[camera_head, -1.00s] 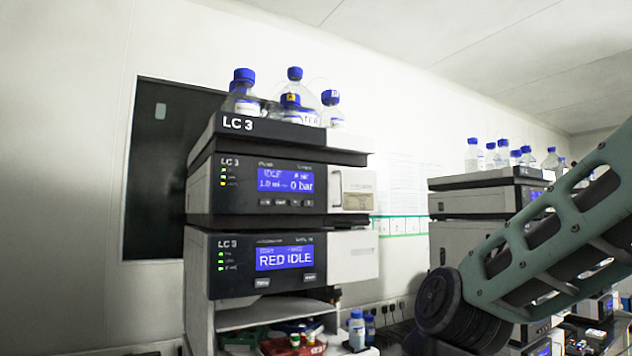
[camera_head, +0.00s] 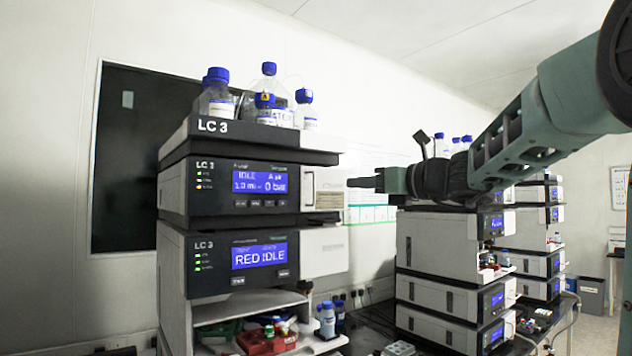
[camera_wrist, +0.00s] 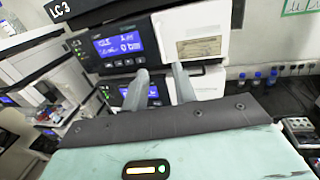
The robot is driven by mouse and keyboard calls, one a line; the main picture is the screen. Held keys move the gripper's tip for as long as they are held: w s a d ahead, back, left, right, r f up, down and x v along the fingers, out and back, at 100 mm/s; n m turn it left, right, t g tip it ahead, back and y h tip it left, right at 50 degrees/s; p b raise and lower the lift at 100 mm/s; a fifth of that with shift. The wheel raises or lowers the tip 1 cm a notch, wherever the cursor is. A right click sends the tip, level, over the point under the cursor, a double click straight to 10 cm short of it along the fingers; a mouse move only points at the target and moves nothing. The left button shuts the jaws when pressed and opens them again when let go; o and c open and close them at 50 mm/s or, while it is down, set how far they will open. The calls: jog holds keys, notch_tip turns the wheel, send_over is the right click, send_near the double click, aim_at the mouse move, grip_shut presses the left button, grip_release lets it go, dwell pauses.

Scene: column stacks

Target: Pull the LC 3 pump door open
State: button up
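The LC 3 pump is the upper module (camera_head: 228,190), with a blue screen reading IDLE and 0 bar. Its white door (camera_head: 330,182) at the right of the front looks closed, with a slim upright handle (camera_head: 309,189) along its left edge. The door, with its tan label, also shows in the wrist view (camera_wrist: 214,30). My gripper (camera_head: 352,182) is just right of the door in the head view, at about its height. In the wrist view my gripper's two fingers (camera_wrist: 160,74) are spread, empty, and appear below the door and handle. I see no contact with the handle.
Bottles (camera_head: 268,105) with blue caps stand on top of the LC 3 stack. The lower module (camera_head: 225,262) reads RED IDLE, above a shelf with a red tray (camera_head: 266,342). Another instrument stack (camera_head: 437,240) stands to the right, behind my arm.

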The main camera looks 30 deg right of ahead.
jog(key=p, duration=0.4)
send_near(319, 185)
jog(key=w+a, duration=0.3)
jog(key=a, duration=0.2)
jog(key=shift+x, duration=0.85)
jog(key=shift+a+f, duration=0.15)
jog(key=shift+c, duration=0.3)
grip_shut()
